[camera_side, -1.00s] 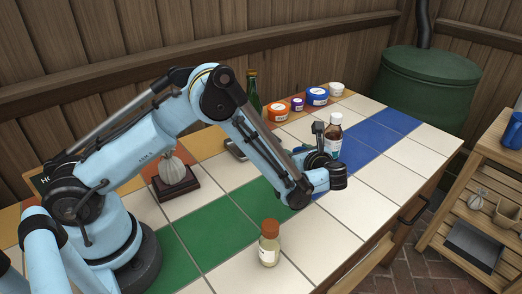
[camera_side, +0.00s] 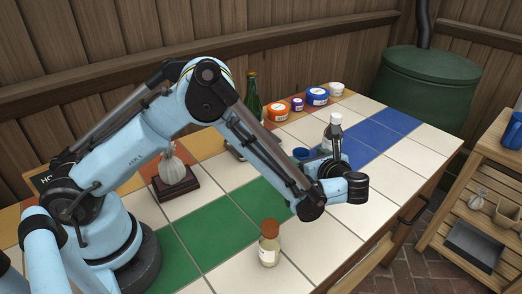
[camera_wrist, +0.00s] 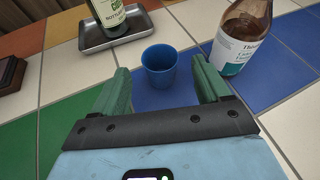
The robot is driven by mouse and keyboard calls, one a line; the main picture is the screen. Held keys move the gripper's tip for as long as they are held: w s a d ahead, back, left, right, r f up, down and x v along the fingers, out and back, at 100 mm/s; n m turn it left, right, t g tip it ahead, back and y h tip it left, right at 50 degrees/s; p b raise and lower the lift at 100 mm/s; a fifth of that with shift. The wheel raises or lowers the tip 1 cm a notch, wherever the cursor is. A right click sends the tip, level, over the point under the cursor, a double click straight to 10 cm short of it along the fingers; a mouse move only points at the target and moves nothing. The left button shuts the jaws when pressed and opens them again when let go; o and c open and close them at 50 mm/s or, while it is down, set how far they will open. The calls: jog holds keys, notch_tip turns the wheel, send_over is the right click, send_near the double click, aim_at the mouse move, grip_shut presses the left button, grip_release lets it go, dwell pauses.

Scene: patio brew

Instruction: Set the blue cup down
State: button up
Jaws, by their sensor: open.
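The small blue cup (camera_wrist: 159,70) stands upright on a blue tile in the wrist view. In the side view the cup (camera_side: 301,153) shows only in part, behind my gripper (camera_side: 318,161). In the wrist view my gripper (camera_wrist: 163,84) is open, with its green fingers (camera_wrist: 118,94) spread wide on either side of the cup's near side. A gap shows between the cup and each finger. The cup's inside looks dark and empty.
A brown bottle with a white label (camera_wrist: 243,35) stands close to the cup, just beyond the right finger. A green bottle (camera_wrist: 108,14) stands on a grey tray (camera_wrist: 92,40) behind left. A small bottle with a brown cap (camera_side: 269,245) stands on the front tiles.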

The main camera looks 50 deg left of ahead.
jog(key=v, duration=0.4)
jog(key=shift+s+d+r, duration=0.15)
jog(key=shift+d, duration=0.1)
jog(key=shift+r, duration=0.15)
jog(key=s+a+r+n+h, duration=0.8)
jog(key=s+n+h, duration=0.1)
jog(key=n, duration=0.3)
jog(key=s+n+t+h, duration=0.2)
jog(key=s+n, duration=0.4)
jog(key=n, duration=0.3)
jog(key=shift+s+r+h, duration=0.2)
jog(key=shift+s+h, duration=0.2)
jog(key=shift+h, duration=0.4)
